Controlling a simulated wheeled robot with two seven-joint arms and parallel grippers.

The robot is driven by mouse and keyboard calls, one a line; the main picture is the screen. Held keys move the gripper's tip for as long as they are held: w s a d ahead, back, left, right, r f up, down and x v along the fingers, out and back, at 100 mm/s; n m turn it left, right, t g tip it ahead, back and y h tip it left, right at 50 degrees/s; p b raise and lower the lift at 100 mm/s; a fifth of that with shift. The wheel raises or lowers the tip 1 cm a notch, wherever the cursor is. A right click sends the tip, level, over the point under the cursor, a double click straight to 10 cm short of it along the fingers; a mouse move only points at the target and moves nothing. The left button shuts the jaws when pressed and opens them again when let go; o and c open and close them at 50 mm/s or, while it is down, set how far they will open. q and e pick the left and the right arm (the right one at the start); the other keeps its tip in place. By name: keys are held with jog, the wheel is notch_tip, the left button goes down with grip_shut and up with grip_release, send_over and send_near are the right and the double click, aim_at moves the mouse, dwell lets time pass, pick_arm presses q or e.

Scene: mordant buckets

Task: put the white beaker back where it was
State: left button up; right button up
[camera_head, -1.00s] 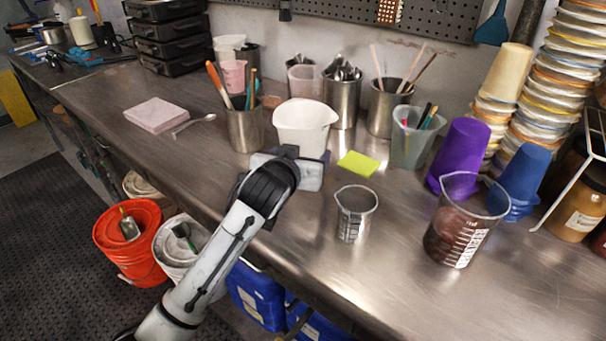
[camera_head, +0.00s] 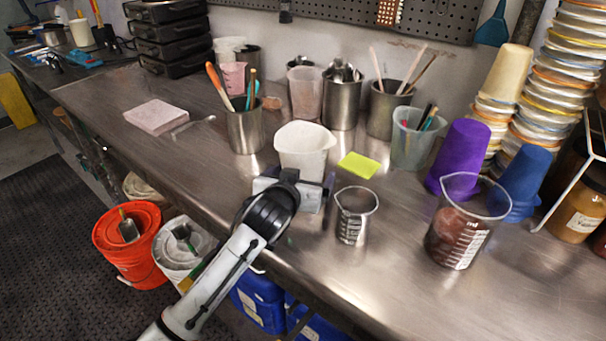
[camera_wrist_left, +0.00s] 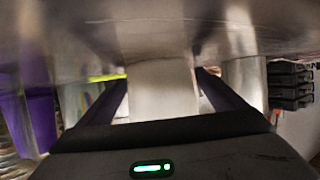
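The white beaker (camera_head: 304,147) is upright at the middle of the steel bench in the head view, near the front edge. My left gripper (camera_head: 298,180) reaches it from the front, with a finger on either side. In the left wrist view, which is upside down, the white beaker (camera_wrist_left: 162,92) fills the space between the fingertips, and they appear to touch its sides. I cannot tell whether its base touches the bench. My right gripper is not in view.
A glass beaker of dark liquid (camera_head: 462,225) is further right. Metal tool cups (camera_head: 246,130) stand behind.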

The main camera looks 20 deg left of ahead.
pick_arm(q)
jog(key=shift+r, duration=0.3)
jog(key=shift+s, duration=0.4)
jog(key=v, duration=1.1)
jog(key=shift+s+r, duration=0.1)
